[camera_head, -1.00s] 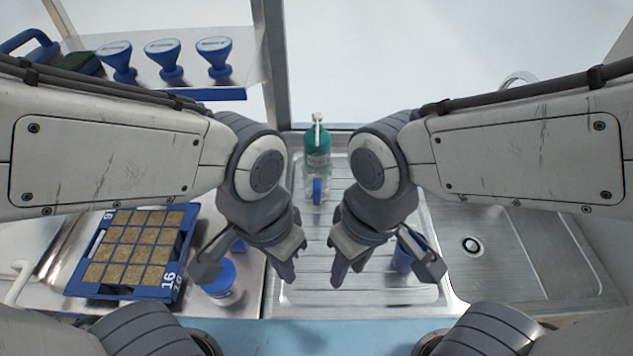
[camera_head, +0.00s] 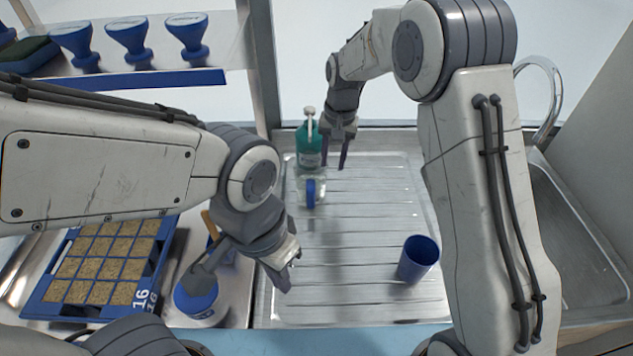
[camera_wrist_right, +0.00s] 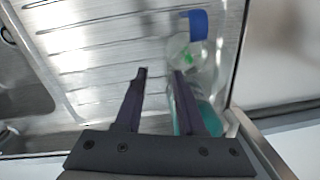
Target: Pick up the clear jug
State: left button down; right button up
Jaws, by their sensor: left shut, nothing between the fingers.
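The clear jug (camera_head: 311,180) with a blue handle stands on the ribbed metal drainboard, just in front of a teal bottle (camera_head: 309,146). In the right wrist view the jug (camera_wrist_right: 177,47) shows near the top with its blue handle, beyond the fingertips and a little to the right. My right gripper (camera_head: 335,160) is open and empty, pointing down to the right of the bottle and behind the jug; its fingers also show in the wrist view (camera_wrist_right: 161,74), apart from the jug. My left gripper (camera_head: 288,272) is shut and empty over the drainboard's left edge, nearer than the jug.
A blue cup (camera_head: 418,259) stands on the right of the drainboard (camera_head: 350,295). A shelf (camera_head: 140,82) holds several blue stampers. The sink and curved tap (camera_head: 556,95) are at right.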

aim_at(326, 179)
jog(key=f, duration=0.1)
jog(key=a+f, duration=0.1)
jog(key=f, duration=0.1)
jog(key=shift+a+f, duration=0.1)
jog(key=f+p, duration=0.1)
jog(key=f, duration=0.3)
jog(key=shift+w+a+p, duration=0.1)
jog(key=shift+a+p, duration=0.1)
jog(key=shift+p, duration=0.2)
jog(key=shift+f, duration=0.65)
grip_shut()
jog(key=shift+r, duration=0.1)
